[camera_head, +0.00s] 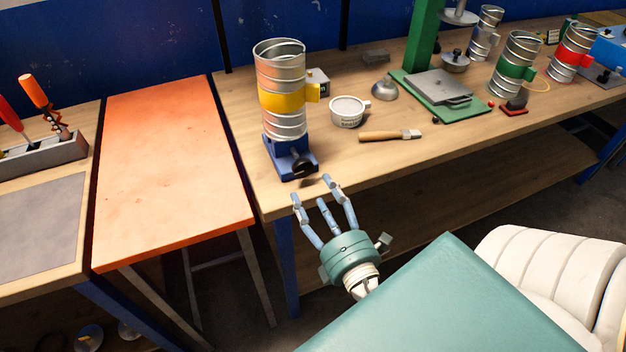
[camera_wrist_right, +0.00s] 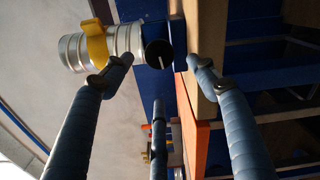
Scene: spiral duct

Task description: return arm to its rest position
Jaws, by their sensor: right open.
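My right gripper (camera_head: 325,190) is open and empty, with its three fingers spread, just off the front edge of the wooden bench. In the right wrist view its fingers (camera_wrist_right: 160,75) frame the bench edge with nothing between them. Ahead of it stands a spiral duct with a yellow band (camera_head: 283,103), upright in a blue stand (camera_head: 289,158) with a black knob. The duct also shows in the right wrist view (camera_wrist_right: 72,52), lying sideways in the picture. The fingers appear apart from the duct and stand. My left gripper is not in view.
The wooden bench (camera_head: 400,165) holds a white tub (camera_head: 347,111), a brush (camera_head: 388,135), a metal funnel (camera_head: 384,89) and a green press (camera_head: 440,95). Ducts with green (camera_head: 516,70) and red (camera_head: 572,62) bands stand farther right. An orange table (camera_head: 165,160) is clear at left.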

